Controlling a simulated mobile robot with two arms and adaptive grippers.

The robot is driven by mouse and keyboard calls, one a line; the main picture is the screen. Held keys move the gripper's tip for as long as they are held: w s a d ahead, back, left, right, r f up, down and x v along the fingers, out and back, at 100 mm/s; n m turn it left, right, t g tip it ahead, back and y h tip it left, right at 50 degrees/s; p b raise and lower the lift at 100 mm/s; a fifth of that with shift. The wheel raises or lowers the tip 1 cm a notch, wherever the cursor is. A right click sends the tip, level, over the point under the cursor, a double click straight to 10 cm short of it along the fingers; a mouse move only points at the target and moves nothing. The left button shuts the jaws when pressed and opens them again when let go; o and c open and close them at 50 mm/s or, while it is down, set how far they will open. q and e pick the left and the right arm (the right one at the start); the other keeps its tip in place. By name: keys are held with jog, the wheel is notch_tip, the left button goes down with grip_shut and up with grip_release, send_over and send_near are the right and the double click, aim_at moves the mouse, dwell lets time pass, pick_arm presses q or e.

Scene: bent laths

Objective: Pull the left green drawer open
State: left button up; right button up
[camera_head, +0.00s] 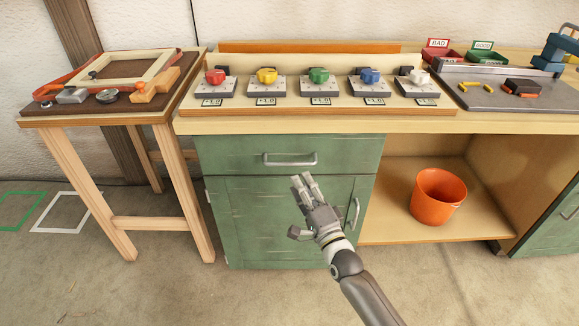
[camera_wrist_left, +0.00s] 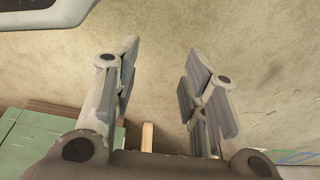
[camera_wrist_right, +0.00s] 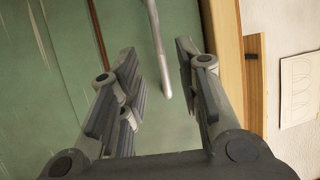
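The left green drawer (camera_head: 240,155) is closed under the workbench top, with a silver bar handle (camera_head: 290,160) at its middle. My right gripper (camera_head: 302,178) is just below and in front of this handle in the head view. In the right wrist view my right gripper (camera_wrist_right: 160,85) is open and empty. The handle (camera_wrist_right: 158,50) shows beyond its fingers, between the two tips in the picture; no contact is visible. My left gripper is not in the head view; in the left wrist view it is open and empty (camera_wrist_left: 160,75), above the floor.
Below the drawer is a green cabinet door (camera_head: 255,225) with a vertical handle (camera_head: 354,212). An orange bucket (camera_head: 437,197) stands on the open shelf to the right. A wooden side table (camera_head: 110,115) stands left. The floor in front is clear.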

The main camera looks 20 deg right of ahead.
aim_at(289, 164)
pick_arm(q)
jog(key=shift+w+r+b, duration=0.25)
jog(key=shift+w+r, duration=0.2)
jog(key=shift+r, duration=0.3)
jog(key=shift+w+r+b, duration=0.2)
jog(key=shift+w+r, duration=0.25)
jog(key=shift+r, duration=0.25)
pick_arm(e)
jog(key=shift+x, duration=4.4)
jog(key=shift+a, duration=0.1)
jog(key=shift+f, duration=0.1)
grip_shut()
